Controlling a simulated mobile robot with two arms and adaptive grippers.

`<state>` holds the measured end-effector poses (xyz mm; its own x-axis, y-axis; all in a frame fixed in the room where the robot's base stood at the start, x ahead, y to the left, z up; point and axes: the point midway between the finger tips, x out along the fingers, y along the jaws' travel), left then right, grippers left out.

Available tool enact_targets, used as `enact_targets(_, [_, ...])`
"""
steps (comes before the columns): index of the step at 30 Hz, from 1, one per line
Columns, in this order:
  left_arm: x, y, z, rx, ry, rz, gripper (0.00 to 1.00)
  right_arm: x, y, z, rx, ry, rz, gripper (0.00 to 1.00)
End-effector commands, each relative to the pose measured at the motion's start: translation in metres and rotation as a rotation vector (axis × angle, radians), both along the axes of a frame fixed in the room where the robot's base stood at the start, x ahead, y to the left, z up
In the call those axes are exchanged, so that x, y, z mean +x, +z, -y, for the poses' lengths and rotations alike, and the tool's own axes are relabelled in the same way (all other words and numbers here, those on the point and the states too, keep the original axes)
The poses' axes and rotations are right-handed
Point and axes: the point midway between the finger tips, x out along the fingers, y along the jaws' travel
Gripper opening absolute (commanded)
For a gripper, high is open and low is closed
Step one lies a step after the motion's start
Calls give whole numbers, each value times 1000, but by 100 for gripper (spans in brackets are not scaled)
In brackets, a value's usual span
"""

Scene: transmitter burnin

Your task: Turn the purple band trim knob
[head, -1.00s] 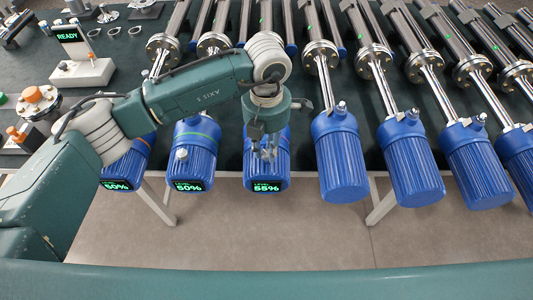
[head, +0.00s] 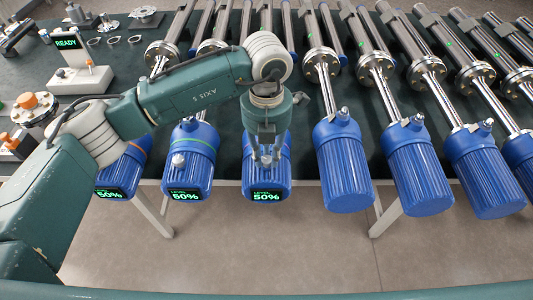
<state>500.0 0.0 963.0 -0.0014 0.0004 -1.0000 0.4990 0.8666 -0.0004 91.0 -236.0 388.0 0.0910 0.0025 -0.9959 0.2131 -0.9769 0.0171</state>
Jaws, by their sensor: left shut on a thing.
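A blue transmitter housing (head: 284,176) stands under my left gripper, with a lit display (head: 267,196) reading 50%. My left gripper (head: 266,163) points down onto the top of this housing, shut on its trim knob. The fingers and wrist cover most of the knob and the housing's band, so I cannot make out a purple colour. To the left, a second blue housing (head: 201,150) has a greenish band, a pale bare knob (head: 178,160) and a display reading 50%. A third housing (head: 131,165), partly behind my left arm, also reads 50%. My right gripper is not in view.
Several more blue housings (head: 344,165) with metal shafts line the bench to the right. A white stand (head: 82,80) with a READY screen is at the upper left. An orange-topped fitting (head: 28,101) lies left of my arm. Floor (head: 300,245) is open in front of the bench.

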Motion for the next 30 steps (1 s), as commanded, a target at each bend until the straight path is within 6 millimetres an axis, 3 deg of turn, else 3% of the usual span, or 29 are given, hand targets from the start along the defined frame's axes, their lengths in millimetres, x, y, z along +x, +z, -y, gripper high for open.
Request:
enact_targets(4, [1,2,0,-2,0,3,0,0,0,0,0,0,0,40])
enact_targets(5, [1,2,0,-2,0,3,25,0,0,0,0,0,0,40])
enact_targets(8, [1,1,0,-1,-1,3,42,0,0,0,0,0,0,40])
enact_targets(16, [0,1,0,-1,-1,2,42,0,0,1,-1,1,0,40])
enact_targets(20, [1,10,0,0,-1,4,42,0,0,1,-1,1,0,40])
enact_targets(30, [1,78,1,-2,-1,6,42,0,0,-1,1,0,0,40])
